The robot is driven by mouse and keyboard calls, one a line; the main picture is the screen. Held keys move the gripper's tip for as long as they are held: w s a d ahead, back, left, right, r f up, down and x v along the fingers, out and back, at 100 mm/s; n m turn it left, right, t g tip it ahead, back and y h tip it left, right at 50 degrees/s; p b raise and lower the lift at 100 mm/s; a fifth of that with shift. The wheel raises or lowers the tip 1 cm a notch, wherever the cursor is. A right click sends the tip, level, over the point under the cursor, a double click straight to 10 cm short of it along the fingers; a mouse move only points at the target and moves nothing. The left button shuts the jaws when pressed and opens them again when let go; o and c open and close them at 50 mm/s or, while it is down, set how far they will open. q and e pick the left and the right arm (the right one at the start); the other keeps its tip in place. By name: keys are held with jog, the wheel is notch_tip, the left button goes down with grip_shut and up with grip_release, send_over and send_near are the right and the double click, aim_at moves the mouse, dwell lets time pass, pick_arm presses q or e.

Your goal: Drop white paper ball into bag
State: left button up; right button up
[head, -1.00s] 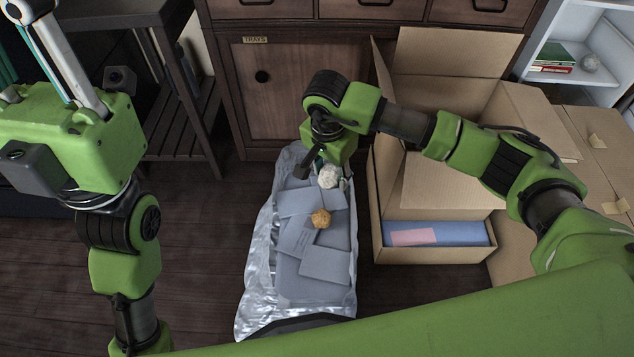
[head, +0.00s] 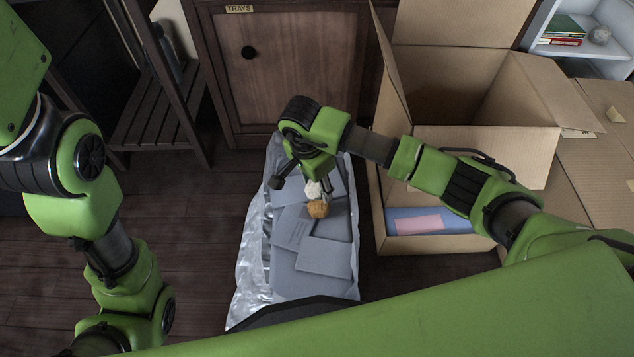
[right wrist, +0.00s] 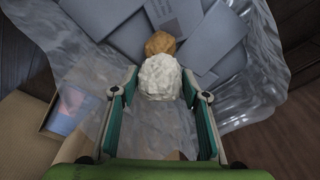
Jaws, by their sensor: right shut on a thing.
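The white paper ball (head: 313,188) is between the fingers of my right gripper (head: 303,184), which is shut on it. In the right wrist view the white ball (right wrist: 160,77) sits between the two teal-lined fingers. The clear plastic bag (head: 250,262) lies open on the floor with several grey envelopes in it. My right gripper holds the ball above the bag's contents. A brown crumpled ball (head: 318,208) is right beside the white one in the picture; whether they touch I cannot tell. My left arm shows at the left, but its gripper is out of view.
An open cardboard box (head: 400,243) with a blue and pink item stands right of the bag. A wooden cabinet (head: 245,90) is behind the bag, and a dark slatted shelf (head: 155,120) is at the back left. The floor left of the bag is clear.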

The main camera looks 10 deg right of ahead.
aim_at(312, 187)
jog(key=o, duration=0.8)
notch_tip(312, 187, up, 12)
jog(key=a, duration=0.1)
jog(key=shift+s+a, duration=0.3)
jog(key=shift+s, duration=0.1)
jog(key=shift+s+f, duration=0.1)
jog(key=shift+f, duration=0.05)
